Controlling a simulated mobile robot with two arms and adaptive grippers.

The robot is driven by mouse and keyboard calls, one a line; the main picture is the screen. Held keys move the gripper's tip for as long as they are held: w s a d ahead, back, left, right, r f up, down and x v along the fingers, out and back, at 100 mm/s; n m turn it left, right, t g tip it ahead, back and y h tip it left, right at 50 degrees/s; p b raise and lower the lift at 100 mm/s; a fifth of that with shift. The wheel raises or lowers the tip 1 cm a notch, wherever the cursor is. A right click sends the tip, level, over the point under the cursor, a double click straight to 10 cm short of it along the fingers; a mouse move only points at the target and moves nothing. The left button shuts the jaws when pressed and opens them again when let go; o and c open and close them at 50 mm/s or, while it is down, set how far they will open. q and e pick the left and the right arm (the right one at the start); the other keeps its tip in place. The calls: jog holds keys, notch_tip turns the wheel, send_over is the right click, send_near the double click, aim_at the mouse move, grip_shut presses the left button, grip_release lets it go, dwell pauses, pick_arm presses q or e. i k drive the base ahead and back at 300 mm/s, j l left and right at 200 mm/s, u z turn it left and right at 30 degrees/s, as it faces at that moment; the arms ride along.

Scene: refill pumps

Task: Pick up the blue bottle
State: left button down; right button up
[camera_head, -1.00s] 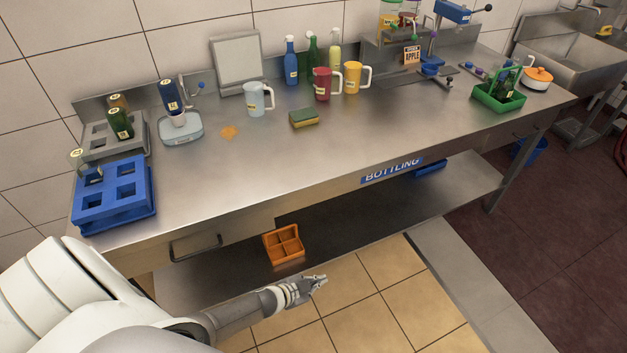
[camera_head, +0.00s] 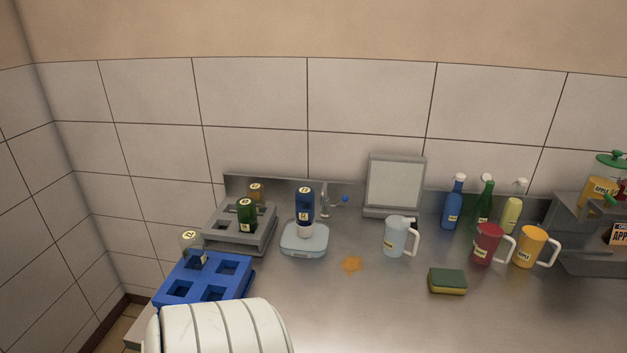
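A dark blue bottle (camera_head: 306,203) with a pale label on top stands over a white piece on a light grey scale-like tray (camera_head: 303,241), left of centre on the counter. A second, taller blue bottle (camera_head: 452,206) with a white top stands against the back wall at the right, beside a green bottle (camera_head: 484,204). Neither of my grippers is in view. Only a white part of my arm shows at the bottom left, in front of the counter and apart from both blue bottles.
A blue rack (camera_head: 192,275) and a grey rack (camera_head: 262,236) with bottles stand at the left. A clear jug (camera_head: 397,236), red jug (camera_head: 487,244), yellow jug (camera_head: 531,247) and sponge (camera_head: 448,281) stand at the right. An orange spill (camera_head: 351,263) lies mid-counter.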

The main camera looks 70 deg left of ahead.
aim_at(304, 195)
jog(key=i+u, duration=0.1)
jog(key=u, duration=0.35)
jog(key=i+j+u, duration=0.1)
jog(key=u, duration=0.3)
jog(key=i+u, duration=0.1)
jog(key=u, duration=0.35)
